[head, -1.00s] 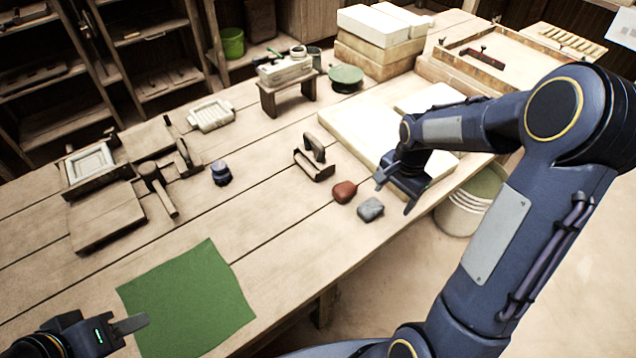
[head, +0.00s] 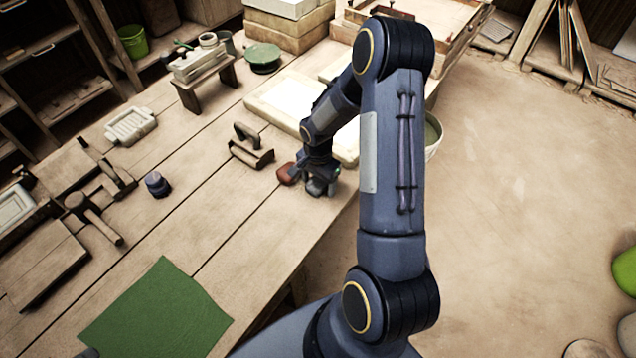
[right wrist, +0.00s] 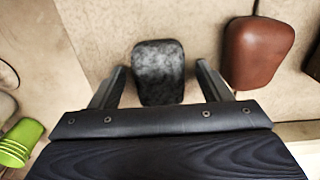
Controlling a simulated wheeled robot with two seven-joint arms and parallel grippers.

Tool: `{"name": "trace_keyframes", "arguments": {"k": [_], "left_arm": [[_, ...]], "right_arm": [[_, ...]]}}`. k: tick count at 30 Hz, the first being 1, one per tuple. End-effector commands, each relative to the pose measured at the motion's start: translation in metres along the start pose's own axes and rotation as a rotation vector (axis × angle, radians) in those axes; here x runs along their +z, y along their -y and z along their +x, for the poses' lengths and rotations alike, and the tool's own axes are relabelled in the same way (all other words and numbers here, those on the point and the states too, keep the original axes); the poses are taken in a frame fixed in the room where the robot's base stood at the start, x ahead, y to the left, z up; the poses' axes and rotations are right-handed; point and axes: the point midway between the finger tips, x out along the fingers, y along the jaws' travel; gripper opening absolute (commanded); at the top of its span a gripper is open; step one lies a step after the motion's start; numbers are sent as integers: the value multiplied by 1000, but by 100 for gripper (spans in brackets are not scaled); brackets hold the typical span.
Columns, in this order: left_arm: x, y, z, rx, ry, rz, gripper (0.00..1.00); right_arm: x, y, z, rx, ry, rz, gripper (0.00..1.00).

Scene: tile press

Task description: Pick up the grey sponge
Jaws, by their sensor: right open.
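The grey sponge (right wrist: 158,65) lies on the wooden table, between the two fingers of my right gripper (right wrist: 160,86) in the right wrist view. The fingers are open, with a gap on each side of the sponge. In the head view my right gripper (head: 318,178) is low over the table's right edge, and the grey sponge (head: 318,187) is mostly hidden under it. A red-brown sponge-like block (right wrist: 254,52) lies just beside the right finger; it also shows in the head view (head: 287,174). Only a sliver of my left gripper (head: 86,353) shows at the bottom edge.
A wooden-handled tool (head: 250,147) stands beyond the sponges. A pale slab (head: 285,108) lies behind the gripper, and a bucket (head: 433,135) stands off the table edge. A green cloth (head: 155,312) lies near front. The table between cloth and sponges is clear.

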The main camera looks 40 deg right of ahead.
Motion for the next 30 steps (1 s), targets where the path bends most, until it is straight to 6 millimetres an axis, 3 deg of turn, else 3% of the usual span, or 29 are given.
{"name": "trace_keyframes", "arguments": {"k": [5,16,25,30], "left_arm": [[0,0,0,0,0,0,36],[0,0,0,0,0,0,36],[0,0,0,0,0,0,36],[0,0,1,0,0,0,36]], "right_arm": [[0,0,0,-1,0,0,70],[0,0,-1,0,-1,-1,23],[0,0,-4,-1,-1,-1,23],[-1,1,-20,-3,-3,-1,23]]}}
